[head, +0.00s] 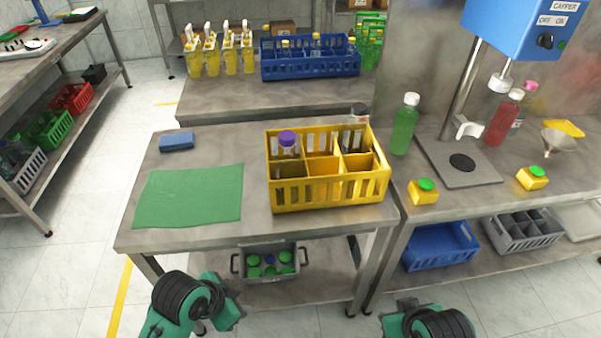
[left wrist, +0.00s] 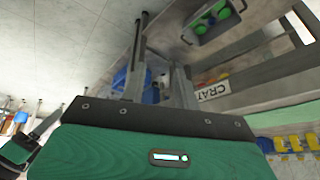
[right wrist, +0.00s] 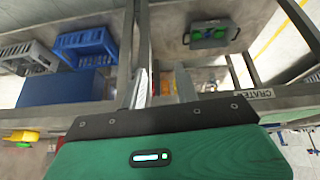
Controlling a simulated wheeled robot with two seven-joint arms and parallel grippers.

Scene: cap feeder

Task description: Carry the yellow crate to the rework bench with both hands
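The yellow crate (head: 330,194) stands upright on the middle metal table (head: 200,226), near its right end, in the head view. It is divided into compartments; a bottle with a purple cap (head: 287,138) stands in a back left one. Pale labels show at its back wall; I cannot tell what they are on. My left gripper (left wrist: 162,62) is open and empty, low in front of the table. My right gripper (right wrist: 161,85) is also open and empty, in front and to the right. Neither touches the crate. Nothing in view names the rework bench.
A green mat (head: 188,196) and blue block (head: 177,141) lie left of the crate. A green bottle (head: 404,125) and the capper (head: 525,30) stand right. A grey bin (head: 268,272) sits on the lower shelf. Another bench (head: 62,42) stands far left, with open floor between.

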